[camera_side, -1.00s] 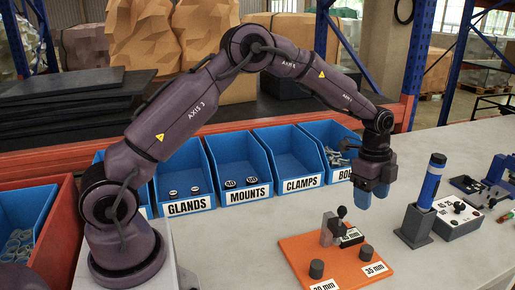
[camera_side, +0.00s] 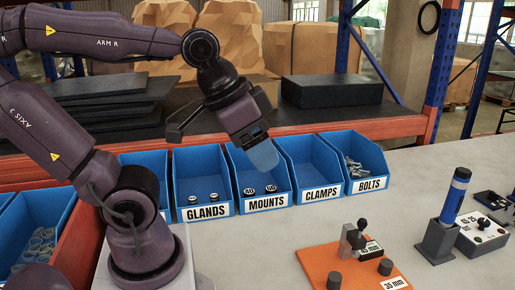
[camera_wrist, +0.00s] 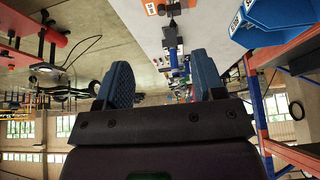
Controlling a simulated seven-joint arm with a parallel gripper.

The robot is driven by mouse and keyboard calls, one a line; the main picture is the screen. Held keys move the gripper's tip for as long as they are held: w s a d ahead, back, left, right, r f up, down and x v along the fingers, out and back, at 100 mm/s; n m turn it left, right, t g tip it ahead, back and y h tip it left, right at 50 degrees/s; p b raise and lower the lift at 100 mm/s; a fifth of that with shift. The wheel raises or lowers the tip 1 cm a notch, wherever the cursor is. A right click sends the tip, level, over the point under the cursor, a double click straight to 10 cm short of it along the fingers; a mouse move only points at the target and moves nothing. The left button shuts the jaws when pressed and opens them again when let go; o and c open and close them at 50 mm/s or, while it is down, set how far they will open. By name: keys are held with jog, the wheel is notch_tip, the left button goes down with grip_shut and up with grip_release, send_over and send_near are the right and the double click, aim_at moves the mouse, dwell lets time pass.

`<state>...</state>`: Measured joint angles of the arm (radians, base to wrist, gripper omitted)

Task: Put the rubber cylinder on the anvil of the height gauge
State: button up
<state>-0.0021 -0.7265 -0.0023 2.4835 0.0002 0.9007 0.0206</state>
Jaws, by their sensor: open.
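An orange board (camera_side: 318,262) lies on the bench at the lower right. It carries a small grey upright with a black knob (camera_side: 352,240), which looks like the height gauge; its anvil is too small to make out. Two short dark cylinders stand on the board, one at the front (camera_side: 334,280) and one beside the 35 mm label (camera_side: 385,267). I cannot tell whether they are rubber. My gripper (camera_side: 262,155) is tilted in the air over the MOUNTS bin, well away from the board. Its blue fingers are apart and empty in the wrist view (camera_wrist: 160,82).
Blue bins stand in a row; the MOUNTS bin (camera_side: 265,203) and GLANDS bin (camera_side: 207,212) hold small black-and-white parts. Bench space between bins and board is clear.

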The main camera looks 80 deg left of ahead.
jog(key=shift+s+f, duration=0.1)
jog(key=shift+s, duration=0.15)
